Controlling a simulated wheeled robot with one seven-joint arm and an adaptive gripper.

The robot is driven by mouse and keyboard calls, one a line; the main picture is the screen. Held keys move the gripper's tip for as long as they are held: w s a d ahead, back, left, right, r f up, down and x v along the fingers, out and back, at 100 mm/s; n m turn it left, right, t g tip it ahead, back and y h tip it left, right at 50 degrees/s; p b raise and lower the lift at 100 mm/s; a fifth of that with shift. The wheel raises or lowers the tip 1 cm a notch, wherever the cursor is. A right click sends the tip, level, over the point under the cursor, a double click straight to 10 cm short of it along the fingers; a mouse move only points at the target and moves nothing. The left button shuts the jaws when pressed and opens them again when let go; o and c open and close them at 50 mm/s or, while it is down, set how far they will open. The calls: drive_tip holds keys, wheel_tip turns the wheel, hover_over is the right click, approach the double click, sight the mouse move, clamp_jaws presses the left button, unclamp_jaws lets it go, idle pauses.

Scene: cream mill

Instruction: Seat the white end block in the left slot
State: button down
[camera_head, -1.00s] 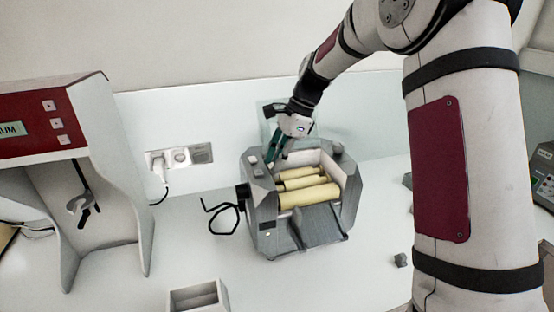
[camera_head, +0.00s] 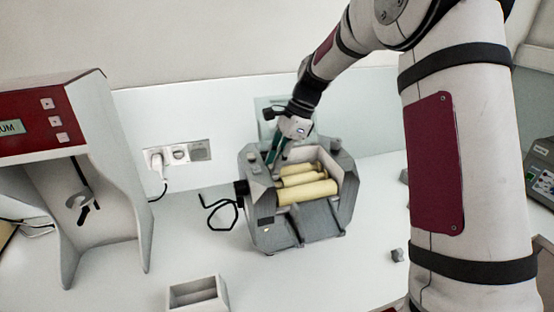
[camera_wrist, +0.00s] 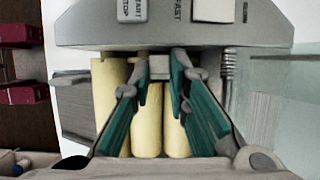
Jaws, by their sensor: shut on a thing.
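The mill (camera_head: 320,232) is a grey machine with several cream rollers (camera_head: 307,192) lying across its open top. My gripper (camera_head: 272,165) is at the left end of the rollers, beside the mill's left housing. In the wrist view my gripper (camera_wrist: 162,68) has its green fingers closed on a small whitish block (camera_wrist: 159,67), the white end block, between the mill's button panel (camera_wrist: 190,30) and the rollers (camera_wrist: 147,125). The left slot is hidden by the fingers and block, so I cannot tell whether the block is inside it. A pale end piece (camera_head: 350,185) stands at the rollers' right end.
A red and white device (camera_head: 45,140) stands at the left. A small open grey box (camera_head: 196,296) lies in front. A small grey piece (camera_head: 397,255) lies at the right. The bench front is mostly clear.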

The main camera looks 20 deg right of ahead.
drive_tip(key=shift+s+f, duration=0.15)
drive_tip(key=shift+s, duration=0.1)
idle(1.6)
drive_tip(key=c, duration=1.5)
unclamp_jaws()
drive_tip(key=shift+o, duration=0.2)
drive_tip(key=shift+w, duration=0.1)
drive_tip(key=v, duration=1.2)
drive_tip(key=shift+w+d, duration=0.1)
